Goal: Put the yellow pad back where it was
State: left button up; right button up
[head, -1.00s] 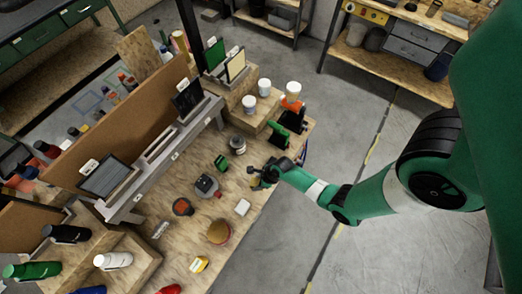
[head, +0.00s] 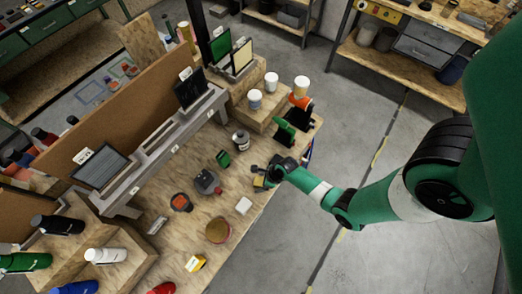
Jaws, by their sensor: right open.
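A pale yellow pad (head: 242,57) stands upright in the rack at the back of the bench, beside a green pad (head: 220,46). A round tan-yellow disc with a reddish edge (head: 218,230) lies flat on the bench's front part; I cannot tell whether it is a pad. My right gripper (head: 262,181) is open over the bench's right edge, apart from the disc. A small yellowish patch shows at its fingertips; I cannot tell what it is. My left gripper is not in view.
The rack (head: 135,187) also holds a black panel (head: 189,90) and a grey panel (head: 102,168).

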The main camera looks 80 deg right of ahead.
jog(key=p+v, duration=1.1)
jog(key=v, duration=0.1)
jog(key=shift+r, duration=0.2)
